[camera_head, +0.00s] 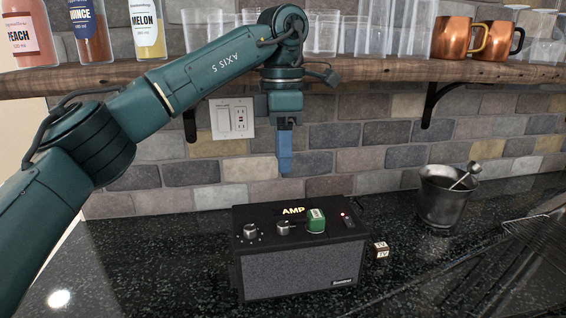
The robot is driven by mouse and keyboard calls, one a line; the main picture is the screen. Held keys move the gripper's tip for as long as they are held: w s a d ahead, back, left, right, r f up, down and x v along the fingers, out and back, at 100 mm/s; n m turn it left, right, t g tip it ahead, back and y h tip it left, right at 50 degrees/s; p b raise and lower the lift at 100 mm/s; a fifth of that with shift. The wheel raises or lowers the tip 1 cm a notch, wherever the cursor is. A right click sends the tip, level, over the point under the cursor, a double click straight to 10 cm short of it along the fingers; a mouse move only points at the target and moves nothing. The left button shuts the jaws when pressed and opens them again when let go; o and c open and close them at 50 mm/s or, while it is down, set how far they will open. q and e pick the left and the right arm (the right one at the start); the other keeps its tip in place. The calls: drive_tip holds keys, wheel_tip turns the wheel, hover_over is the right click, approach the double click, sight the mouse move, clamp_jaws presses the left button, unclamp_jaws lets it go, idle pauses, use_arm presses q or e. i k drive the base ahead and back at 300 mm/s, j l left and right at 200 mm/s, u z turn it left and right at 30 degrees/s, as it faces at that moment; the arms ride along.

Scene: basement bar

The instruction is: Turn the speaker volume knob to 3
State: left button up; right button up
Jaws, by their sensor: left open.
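The black speaker (302,268) with "AMP" on its top stands on the dark counter. On its top panel are a left knob (250,232) with marks around it and a second knob (285,228) to its right. The numbers and the knobs' pointing directions are too small to read, and I cannot tell which one is the volume knob. My left gripper (285,170) points down above the back of the speaker, apart from it. It is open with nothing visible in it; its blue fingers overlap in this view. My right gripper is not in view.
A metal cup (442,198) with a tool stands farther right, near a wire rack (540,240). A wooden shelf (400,71) with glasses, mugs and bottles hangs above.

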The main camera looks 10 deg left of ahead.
sight(249, 231)
drive_tip(key=k, duration=1)
